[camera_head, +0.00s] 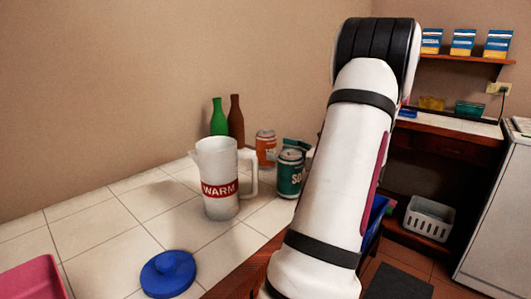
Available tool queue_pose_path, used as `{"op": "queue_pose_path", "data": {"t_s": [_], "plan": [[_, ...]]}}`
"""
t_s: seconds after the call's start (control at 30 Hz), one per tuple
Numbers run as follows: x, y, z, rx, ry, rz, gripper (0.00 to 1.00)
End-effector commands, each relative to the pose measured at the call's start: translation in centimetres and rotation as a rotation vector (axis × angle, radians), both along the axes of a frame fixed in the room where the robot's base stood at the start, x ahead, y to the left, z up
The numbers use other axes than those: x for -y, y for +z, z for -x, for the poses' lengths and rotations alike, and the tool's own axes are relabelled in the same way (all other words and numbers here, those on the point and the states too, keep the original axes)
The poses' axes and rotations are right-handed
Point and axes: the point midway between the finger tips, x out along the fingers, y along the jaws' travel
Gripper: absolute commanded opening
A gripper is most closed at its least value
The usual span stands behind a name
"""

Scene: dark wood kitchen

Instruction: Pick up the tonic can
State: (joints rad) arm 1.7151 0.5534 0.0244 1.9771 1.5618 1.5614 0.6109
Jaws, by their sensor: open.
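An orange can (266,148) stands upright on the white tiled counter (115,217), towards the back; its label is too small to read. A green can (290,179) stands in front and to the right of it, with white lettering starting "SO". I cannot tell by label which can is the tonic.
A white "WARM" pitcher (217,171) stands left of the cans. A green bottle (217,121) and a brown bottle (236,122) stand behind it. A blue lid (168,273) and a pink container (35,279) lie in front. Bare tiles lie left of the pitcher.

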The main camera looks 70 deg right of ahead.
Motion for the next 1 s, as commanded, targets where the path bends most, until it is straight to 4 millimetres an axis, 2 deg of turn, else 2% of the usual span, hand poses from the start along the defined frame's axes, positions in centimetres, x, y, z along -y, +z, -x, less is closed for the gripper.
{"op": "queue_pose_path", "data": {"t_s": [0.17, 0.33, 0.43, 0.7, 0.77, 0.93, 0.97, 1.0], "plan": [[0.2, -0.3, -1.0, 0.000, 0.001, 0.000, 0.73], [0.9, -1.1, -3.3, 0.000, 0.002, 0.000, 0.73], [1.0, -0.9, -4.7, 0.001, 0.002, 0.001, 0.73], [1.1, -0.8, -5.1, 0.000, -0.001, 0.000, 0.73], [1.1, -0.8, -5.1, 0.000, -0.001, 0.000, 0.62], [1.1, -0.8, -5.1, 0.000, -0.001, 0.000, 0.23], [1.1, -0.8, -5.1, 0.000, -0.001, 0.000, 0.19], [1.1, -0.8, -5.1, 0.000, -0.001, 0.000, 0.19]]}}
